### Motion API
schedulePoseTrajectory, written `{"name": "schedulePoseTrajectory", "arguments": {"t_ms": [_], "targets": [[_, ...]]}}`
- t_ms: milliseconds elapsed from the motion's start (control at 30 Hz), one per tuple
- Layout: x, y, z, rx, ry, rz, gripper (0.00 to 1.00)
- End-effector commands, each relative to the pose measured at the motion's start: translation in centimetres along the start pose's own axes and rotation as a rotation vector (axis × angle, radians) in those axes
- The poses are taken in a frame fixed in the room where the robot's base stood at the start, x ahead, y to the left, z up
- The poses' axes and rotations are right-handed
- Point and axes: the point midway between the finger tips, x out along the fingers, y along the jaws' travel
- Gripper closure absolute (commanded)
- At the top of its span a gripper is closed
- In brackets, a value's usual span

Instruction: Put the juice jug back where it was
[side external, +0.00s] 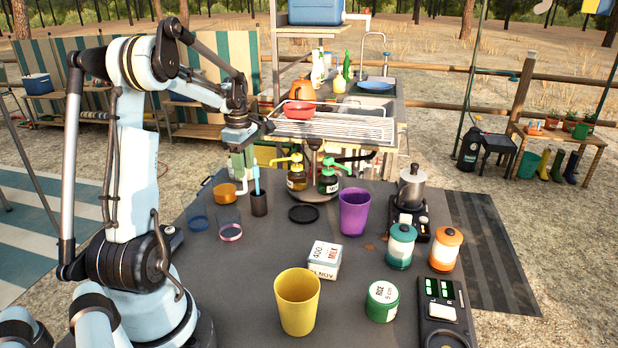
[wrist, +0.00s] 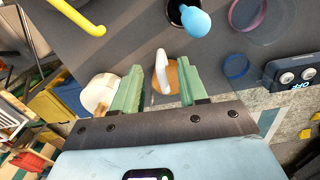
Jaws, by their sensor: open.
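The juice jug (side external: 225,193) appears to be the short orange, round shape on the far left of the dark table, its right side close to my gripper in the picture. In the wrist view the orange jug (wrist: 178,80) shows with a white curved piece, probably its handle, standing between my two green fingers. My gripper (side external: 241,166) is open, pointing down at the table's far left; it also shows in the wrist view (wrist: 158,80). A gap shows between each finger and the white piece. The jug's base and any clear walls cannot be made out.
A dark cup with a blue brush (side external: 259,204) stands close right of the jug. Two clear glasses, blue-ringed (side external: 199,223) and pink-ringed (side external: 231,233), stand in front. Pump bottles (side external: 328,181) stand to the right. A rounded white object (wrist: 99,93) lies beside one finger.

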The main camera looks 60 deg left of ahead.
Motion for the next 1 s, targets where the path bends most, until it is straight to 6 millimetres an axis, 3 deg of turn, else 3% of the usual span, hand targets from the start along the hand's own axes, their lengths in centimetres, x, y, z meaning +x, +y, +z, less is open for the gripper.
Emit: {"name": "schedulePoseTrajectory", "arguments": {"t_ms": [200,433,533,767,1000], "targets": [[-3.6,0.0,0.0,0.0,0.0,0.0,0.57],[-5.3,0.0,0.2,0.009,0.0,0.002,0.57],[-5.8,-0.4,1.6,0.083,0.003,0.021,0.57],[-7.6,-3.7,10.3,0.59,0.032,0.154,0.57],[-8.1,-10.5,19.0,1.256,0.101,0.345,0.57]]}}
